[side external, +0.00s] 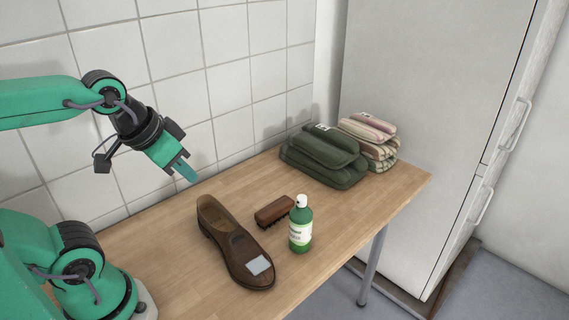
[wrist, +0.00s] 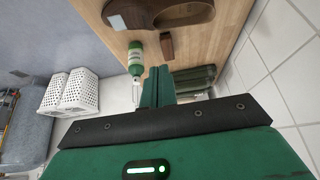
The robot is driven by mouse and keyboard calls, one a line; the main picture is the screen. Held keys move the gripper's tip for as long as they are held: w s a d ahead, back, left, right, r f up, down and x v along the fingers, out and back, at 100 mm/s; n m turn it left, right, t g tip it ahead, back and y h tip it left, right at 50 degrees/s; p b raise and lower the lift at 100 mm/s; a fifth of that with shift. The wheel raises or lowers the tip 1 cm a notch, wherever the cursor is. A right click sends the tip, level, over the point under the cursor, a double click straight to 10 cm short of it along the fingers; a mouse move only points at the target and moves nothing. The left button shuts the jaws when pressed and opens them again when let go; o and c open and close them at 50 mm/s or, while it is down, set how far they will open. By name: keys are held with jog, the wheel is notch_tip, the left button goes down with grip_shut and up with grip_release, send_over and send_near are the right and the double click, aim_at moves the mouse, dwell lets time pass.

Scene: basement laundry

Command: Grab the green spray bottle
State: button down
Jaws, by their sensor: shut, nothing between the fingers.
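The green spray bottle (side external: 300,228) has a white top and a pale label. It stands upright on the wooden table, near its front edge, in the side view. It also shows in the wrist view (wrist: 135,60), just left of and beyond my fingertips. My gripper (side external: 188,172) is shut and empty. In the side view it hangs in the air above the table, up and left of the bottle and well apart from it. In the wrist view the closed fingers (wrist: 158,78) point toward the table.
A brown shoe (side external: 232,240) with a pale patch lies left of the bottle. A brown brush (side external: 273,211) lies just behind the bottle. Folded green cloths (side external: 322,158) and striped cloths (side external: 372,140) are at the far end. White baskets (wrist: 72,92) stand off the table.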

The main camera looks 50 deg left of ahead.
jog(key=c, duration=0.6)
grip_release()
jog(key=shift+w, duration=0.1)
jog(key=n+g, duration=0.3)
jog(key=g, duration=0.2)
send_near(304, 196)
notch_tip(304, 196, down, 6)
jog(key=shift+a+r, duration=0.15)
jog(key=shift+r, duration=0.05)
jog(key=shift+w+d+f+n+g, duration=0.2)
jog(key=shift+w+f+n+g, duration=0.1)
jog(key=shift+f, duration=1.3)
jog(key=shift+f, duration=0.1)
